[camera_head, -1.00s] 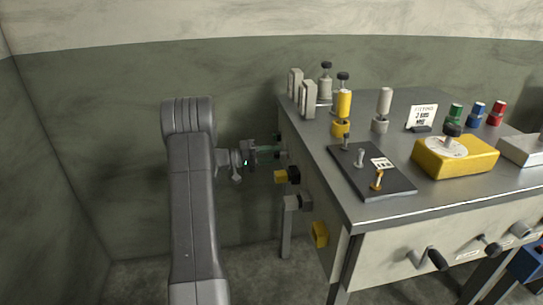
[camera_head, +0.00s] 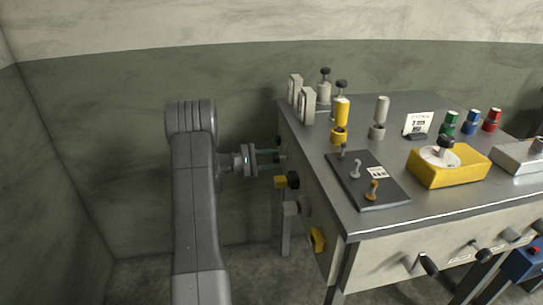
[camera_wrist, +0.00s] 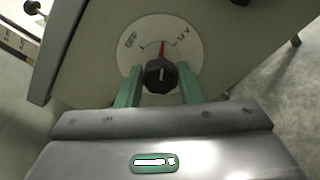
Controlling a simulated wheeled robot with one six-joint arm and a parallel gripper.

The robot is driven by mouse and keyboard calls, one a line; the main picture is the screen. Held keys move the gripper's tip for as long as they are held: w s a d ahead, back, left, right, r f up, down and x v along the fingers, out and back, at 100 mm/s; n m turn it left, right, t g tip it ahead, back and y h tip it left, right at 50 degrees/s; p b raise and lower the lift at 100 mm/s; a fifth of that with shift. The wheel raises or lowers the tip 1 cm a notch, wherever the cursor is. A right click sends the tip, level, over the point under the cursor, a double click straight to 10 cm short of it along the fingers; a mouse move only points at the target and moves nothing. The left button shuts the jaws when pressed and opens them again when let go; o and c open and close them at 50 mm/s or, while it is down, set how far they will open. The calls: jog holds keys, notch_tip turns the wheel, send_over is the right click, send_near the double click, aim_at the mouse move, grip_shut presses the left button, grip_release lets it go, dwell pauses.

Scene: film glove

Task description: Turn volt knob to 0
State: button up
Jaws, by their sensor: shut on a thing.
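In the wrist view, a black knob (camera_wrist: 160,74) sits at the middle of a round white dial (camera_wrist: 147,33). A red pointer (camera_wrist: 163,50) points up from the knob, between the left marks, which look like OFF, and the right mark, which looks like 12 V. My gripper (camera_wrist: 159,82) has its two green fingers on either side of the knob and is shut on it. In the head view my gripper (camera_head: 268,158) reaches the left side of the metal bench (camera_head: 310,165); the knob and dial are hidden there.
Below my gripper on the bench's side are a yellow-and-black part (camera_head: 281,182), a grey knob (camera_head: 303,206) and a yellow part (camera_head: 317,240). The bench top holds levers, a yellow box (camera_head: 450,168) and coloured knobs. Open floor and wall lie to the left.

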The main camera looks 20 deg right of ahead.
jog(key=n+p, duration=0.6)
jog(key=n, duration=0.5)
jog(key=shift+n, duration=0.4)
dwell(0.3)
jog(key=o, duration=1)
jog(key=shift+w, duration=0.1)
jog(key=shift+c, duration=0.2)
jog(key=v, duration=1.4)
jog(key=shift+d, duration=0.15)
